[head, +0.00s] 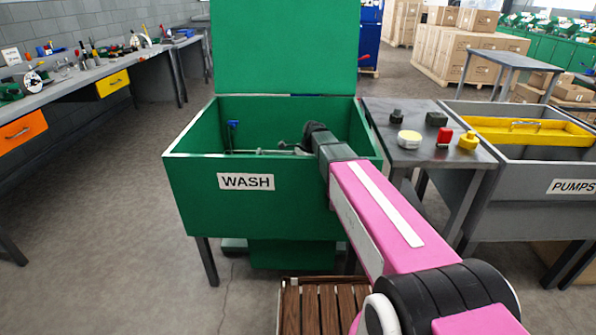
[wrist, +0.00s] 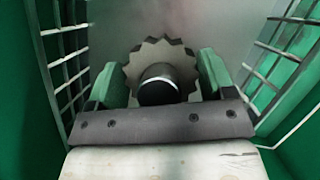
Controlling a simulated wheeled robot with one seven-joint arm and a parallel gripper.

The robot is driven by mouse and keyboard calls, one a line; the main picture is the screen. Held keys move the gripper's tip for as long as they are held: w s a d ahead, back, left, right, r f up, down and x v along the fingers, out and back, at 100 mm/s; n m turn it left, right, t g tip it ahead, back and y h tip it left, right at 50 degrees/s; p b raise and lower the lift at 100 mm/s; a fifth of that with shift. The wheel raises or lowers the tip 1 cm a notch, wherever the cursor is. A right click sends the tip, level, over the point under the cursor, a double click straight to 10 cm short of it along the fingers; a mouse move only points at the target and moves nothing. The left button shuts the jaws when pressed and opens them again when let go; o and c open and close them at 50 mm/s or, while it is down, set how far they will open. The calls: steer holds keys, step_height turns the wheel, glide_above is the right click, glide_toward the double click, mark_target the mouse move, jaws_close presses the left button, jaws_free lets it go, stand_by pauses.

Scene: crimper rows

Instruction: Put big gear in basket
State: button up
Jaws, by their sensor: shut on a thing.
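The big gear (wrist: 134,73) is grey-beige and toothed, with a dark shaft or hub (wrist: 159,84) at its middle. My gripper (wrist: 158,76) is shut on it, with one green finger on each side. Wire basket walls (wrist: 294,20) stand left and right of the gear in the wrist view, apart from the fingers. In the head view my arm reaches into the green WASH bin (head: 200,185). The gear and fingers are hidden there behind my arm and the bin's front wall. How high the gear is above the basket floor I cannot tell.
The bin's green lid (head: 285,45) stands open behind. A grey side table (head: 410,152) at the right holds several small parts. Beyond it is a PUMPS bin (head: 540,190) with a yellow tray (head: 525,131). A slatted wooden crate (head: 312,308) stands in front, below.

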steer(key=o, duration=1.3)
steer(key=shift+o, duration=0.2)
steer(key=v, duration=1.2)
